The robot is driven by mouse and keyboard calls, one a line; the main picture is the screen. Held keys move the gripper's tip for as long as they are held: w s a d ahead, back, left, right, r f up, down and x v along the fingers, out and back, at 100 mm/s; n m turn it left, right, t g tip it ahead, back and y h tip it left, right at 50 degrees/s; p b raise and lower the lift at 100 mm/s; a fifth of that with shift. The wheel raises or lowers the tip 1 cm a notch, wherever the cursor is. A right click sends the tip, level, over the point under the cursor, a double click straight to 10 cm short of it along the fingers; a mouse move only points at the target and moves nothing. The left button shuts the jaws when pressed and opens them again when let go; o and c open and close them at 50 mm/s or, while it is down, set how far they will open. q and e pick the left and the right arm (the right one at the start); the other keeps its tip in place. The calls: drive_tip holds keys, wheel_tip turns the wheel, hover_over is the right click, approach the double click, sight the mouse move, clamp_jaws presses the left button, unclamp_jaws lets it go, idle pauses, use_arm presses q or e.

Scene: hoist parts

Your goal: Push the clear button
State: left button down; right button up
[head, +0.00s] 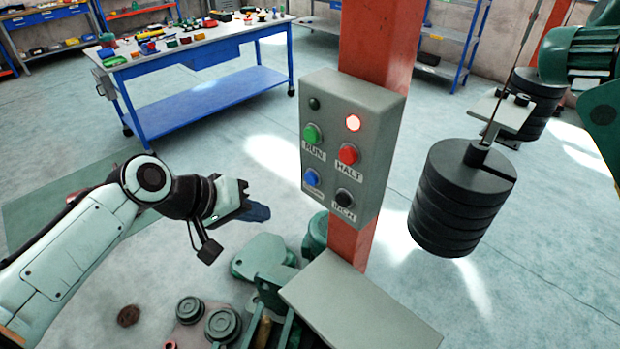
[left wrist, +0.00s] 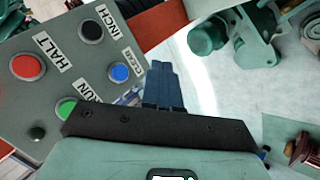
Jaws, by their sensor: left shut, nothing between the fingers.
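The grey control box (head: 375,110) is fixed to a red column. Its blue button (head: 312,177) is at the lower left of the face; the label below is hard to read here. In the left wrist view the blue button (left wrist: 119,72) has a label that reads CLEAR. My left gripper (head: 260,213) is shut and empty, its dark blue fingers left of and below the box, apart from the button. The fingers (left wrist: 162,72) show just right of the blue button in the left wrist view. My right gripper is not in view.
The green RUN (head: 311,134), red HALT (head: 348,154) and black INCH (head: 344,198) buttons surround the blue one. A red lamp (head: 353,122) is lit. Black weights (head: 462,200) hang at right. Green machine parts (head: 262,258) lie below. A blue workbench (head: 210,100) stands behind.

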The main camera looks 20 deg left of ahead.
sight(311, 179)
use_arm(q)
drive_tip(key=w+d+p, duration=0.3)
drive_tip(key=w, duration=0.5)
drive_tip(key=shift+w+d, duration=0.15)
drive_tip(key=shift+d, duration=0.1)
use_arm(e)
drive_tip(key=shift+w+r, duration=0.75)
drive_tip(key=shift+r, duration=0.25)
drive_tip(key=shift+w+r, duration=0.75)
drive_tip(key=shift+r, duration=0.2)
use_arm(q)
drive_tip(key=shift+w, duration=0.1)
drive_tip(key=shift+w+d, duration=0.15)
drive_tip(key=shift+w, duration=0.15)
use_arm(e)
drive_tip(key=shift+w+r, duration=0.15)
use_arm(q)
drive_tip(key=shift+w+d, duration=0.15)
drive_tip(key=shift+w, duration=0.2)
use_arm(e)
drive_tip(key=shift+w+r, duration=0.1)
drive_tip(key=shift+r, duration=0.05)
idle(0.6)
use_arm(q)
drive_tip(key=shift+s+a, duration=0.35)
drive_tip(key=shift+s, duration=0.5)
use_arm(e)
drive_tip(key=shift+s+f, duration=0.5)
